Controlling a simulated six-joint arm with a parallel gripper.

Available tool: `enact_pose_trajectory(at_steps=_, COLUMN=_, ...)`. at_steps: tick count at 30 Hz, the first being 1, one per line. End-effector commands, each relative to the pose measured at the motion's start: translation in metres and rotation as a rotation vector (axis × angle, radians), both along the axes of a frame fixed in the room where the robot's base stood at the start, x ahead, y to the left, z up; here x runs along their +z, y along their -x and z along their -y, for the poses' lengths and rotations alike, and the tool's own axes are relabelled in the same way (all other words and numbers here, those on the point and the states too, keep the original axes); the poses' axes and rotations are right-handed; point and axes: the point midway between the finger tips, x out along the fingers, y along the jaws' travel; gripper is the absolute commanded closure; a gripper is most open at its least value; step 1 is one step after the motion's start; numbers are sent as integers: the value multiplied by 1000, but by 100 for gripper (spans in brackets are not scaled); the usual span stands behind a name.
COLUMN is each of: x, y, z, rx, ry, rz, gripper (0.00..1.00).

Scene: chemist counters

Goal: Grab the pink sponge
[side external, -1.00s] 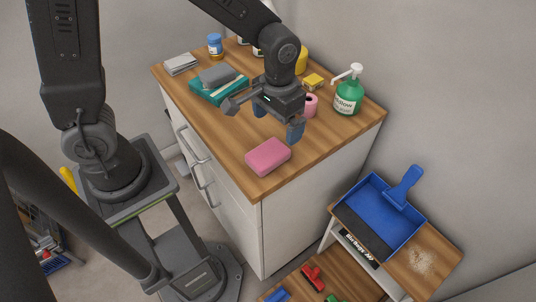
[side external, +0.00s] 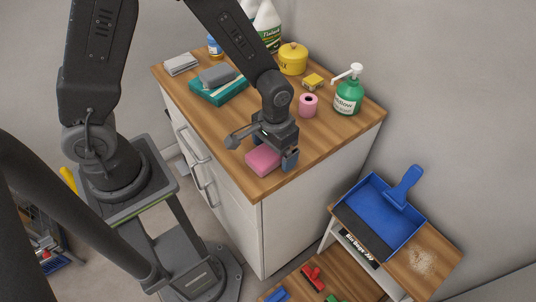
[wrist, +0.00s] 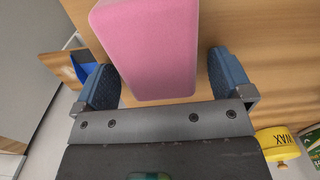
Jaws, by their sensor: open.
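The pink sponge (side external: 262,160) lies on the wooden counter top near its front corner. In the side view my gripper (side external: 270,160) is low over it and hides part of its top and right side. In the wrist view the sponge (wrist: 147,45) lies between the two blue fingers of my gripper (wrist: 163,82). The fingers are open, with a gap showing on each side, wider on the right. I see no contact between fingers and sponge.
A blue dustpan (side external: 380,215) lies lower right. The counter right of the sponge is clear.

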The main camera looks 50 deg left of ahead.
Motion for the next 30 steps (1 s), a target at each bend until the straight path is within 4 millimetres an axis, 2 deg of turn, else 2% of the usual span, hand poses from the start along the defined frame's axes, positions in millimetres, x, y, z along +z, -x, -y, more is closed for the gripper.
enact_pose_trajectory(at_steps=2, x=0, y=0, z=0, rx=0, ry=0, rz=0, gripper=8)
enact_pose_trajectory(at_steps=17, x=1, y=0, z=0, rx=0, ry=0, rz=1, gripper=55)
enact_pose_trajectory(at_steps=25, x=2, y=-1, z=0, rx=0, ry=0, rz=2, gripper=55)
enact_pose_trajectory(at_steps=30, x=14, y=-1, z=0, rx=0, ry=1, rz=4, gripper=55)
